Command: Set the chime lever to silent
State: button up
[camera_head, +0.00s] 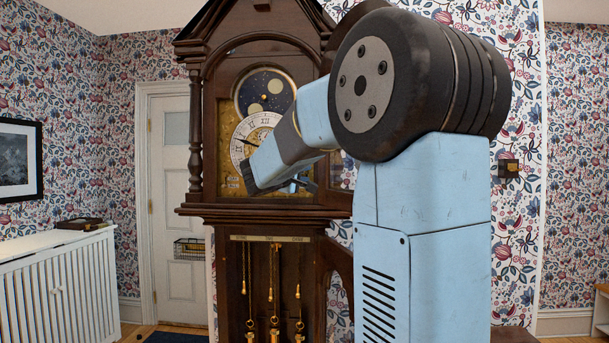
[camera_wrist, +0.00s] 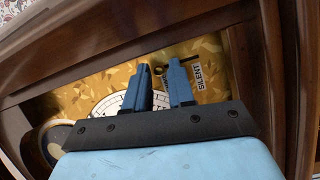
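The tall dark-wood clock (camera_head: 188,210) stands ahead with its gold dial plate (camera_wrist: 95,88) and white chapter ring (camera_wrist: 112,104). In the wrist view, a white plate reading SILENT (camera_wrist: 199,76) sits on the dial, right of my gripper (camera_wrist: 160,76). A thin dark bar that looks like the chime lever (camera_wrist: 190,59) lies beside the plate, partly behind the right fingertip. Its exact setting is hard to tell. My gripper is open, its fingers apart, with dial showing between them. In the head view my gripper (camera_head: 298,184) is before the lower right dial, which my arm partly hides.
The wooden frame (camera_wrist: 262,85) of the clock opening closely borders the dial near my gripper. A white radiator cover (camera_head: 60,285) is far left.

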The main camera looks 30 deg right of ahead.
grip_shut()
dwell(1.1)
